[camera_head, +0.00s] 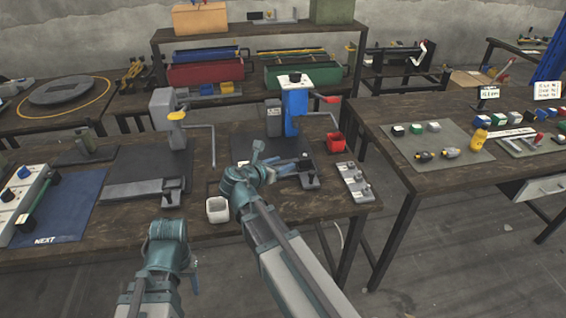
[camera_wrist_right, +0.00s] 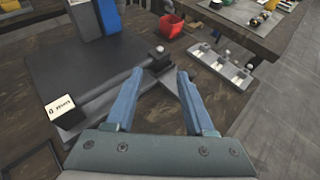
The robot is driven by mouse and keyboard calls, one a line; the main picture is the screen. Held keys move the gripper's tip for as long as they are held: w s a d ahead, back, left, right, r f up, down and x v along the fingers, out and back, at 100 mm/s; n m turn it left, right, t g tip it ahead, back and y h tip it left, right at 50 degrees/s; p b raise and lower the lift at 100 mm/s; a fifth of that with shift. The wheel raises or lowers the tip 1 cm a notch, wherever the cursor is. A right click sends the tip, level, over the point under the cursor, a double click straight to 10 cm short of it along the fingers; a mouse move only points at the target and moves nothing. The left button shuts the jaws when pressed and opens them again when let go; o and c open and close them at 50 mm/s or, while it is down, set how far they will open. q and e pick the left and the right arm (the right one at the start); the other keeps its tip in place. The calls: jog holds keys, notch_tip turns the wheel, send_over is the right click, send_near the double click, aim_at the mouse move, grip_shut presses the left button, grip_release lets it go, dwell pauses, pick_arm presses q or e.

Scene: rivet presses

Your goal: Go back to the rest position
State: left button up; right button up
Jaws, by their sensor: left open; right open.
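My right gripper (camera_head: 284,168) reaches over the front of the blue rivet press's (camera_head: 293,112) dark base. In the right wrist view its two blue fingers (camera_wrist_right: 156,84) are spread apart with nothing between them. The blue press stands behind the gripper, its lever with a red knob out to the right. My left gripper (camera_head: 194,280) hangs low in front of the table's near edge, mostly hidden behind its own wrist, and I see nothing held in it. A second, grey press (camera_head: 164,105) with a yellow knob stands to the left.
A white square cup (camera_head: 217,210) stands near the table's front edge, between the arms. A red bin (camera_head: 336,143) and a light plate with small fittings (camera_head: 356,184) are right of my right gripper. A blue mat (camera_head: 62,212) lies at left. Another table (camera_head: 440,185) stands right, beyond a floor gap.

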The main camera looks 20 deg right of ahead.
dwell(0.5)
jog(key=s+a+f+m+g+y+p, duration=0.3)
jog(key=s+a+m+y, duration=0.2)
jog(key=s+a+m, duration=0.4)
jog(key=s+a+f+m+g+y+p, duration=0.3)
jog(key=s+a+m, duration=0.7)
jog(key=a, duration=0.5)
jog(key=shift+s+a+m+g+y+p, duration=0.2)
jog(key=shift+m+g+y+p, duration=0.5)
jog(key=shift+y, duration=0.5)
